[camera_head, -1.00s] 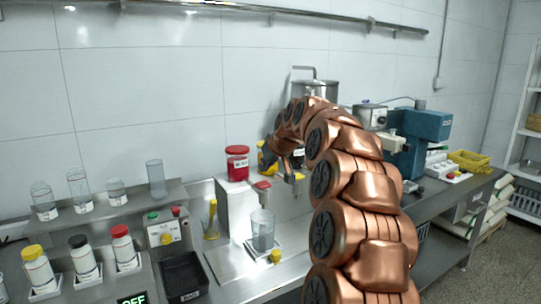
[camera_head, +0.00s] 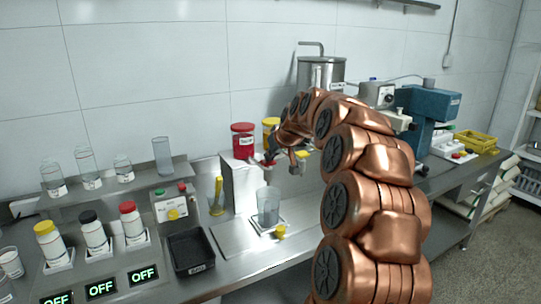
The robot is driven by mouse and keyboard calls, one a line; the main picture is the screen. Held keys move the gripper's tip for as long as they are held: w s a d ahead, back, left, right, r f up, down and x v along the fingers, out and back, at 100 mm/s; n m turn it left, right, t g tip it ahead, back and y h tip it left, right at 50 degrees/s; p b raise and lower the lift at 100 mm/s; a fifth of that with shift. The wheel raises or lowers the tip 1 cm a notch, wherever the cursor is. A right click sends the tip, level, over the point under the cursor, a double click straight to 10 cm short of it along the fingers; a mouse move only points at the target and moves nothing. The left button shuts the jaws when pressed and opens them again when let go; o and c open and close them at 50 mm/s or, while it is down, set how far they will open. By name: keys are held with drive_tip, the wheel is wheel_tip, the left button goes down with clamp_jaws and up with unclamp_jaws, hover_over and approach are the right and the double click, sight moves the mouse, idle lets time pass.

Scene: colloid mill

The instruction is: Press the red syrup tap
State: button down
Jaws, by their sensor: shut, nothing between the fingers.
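The red syrup container (camera_head: 242,143) stands on the white dispenser (camera_head: 238,185) beside a yellow container (camera_head: 270,128). The red tap (camera_head: 259,159) is on the dispenser's front below the red container, partly hidden by my gripper. The yellow tap (camera_head: 303,155) is to its right. My gripper (camera_head: 269,158) is shut and empty, pointing down at the red tap. It looks very close to or on the tap; I cannot tell whether they touch. A clear beaker (camera_head: 268,206) stands below the red tap.
A steel pot (camera_head: 320,73) and a blue machine (camera_head: 425,115) stand to the right, behind my arm. Bottles with yellow, black and red caps (camera_head: 128,218), a black tray (camera_head: 190,250) and a control box (camera_head: 172,204) lie to the left.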

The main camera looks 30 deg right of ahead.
drive_tip(key=shift+f+b, duration=0.85)
drive_tip(key=shift+f, duration=0.05)
wheel_tip(320, 180, up, 4)
drive_tip(key=shift+r+p, duration=0.15)
drive_tip(key=shift+p, duration=0.25)
drive_tip(key=b+v, duration=0.2)
drive_tip(key=v, duration=0.8)
drive_tip(key=shift+d+b, duration=0.15)
drive_tip(key=shift+b, duration=0.25)
idle(0.5)
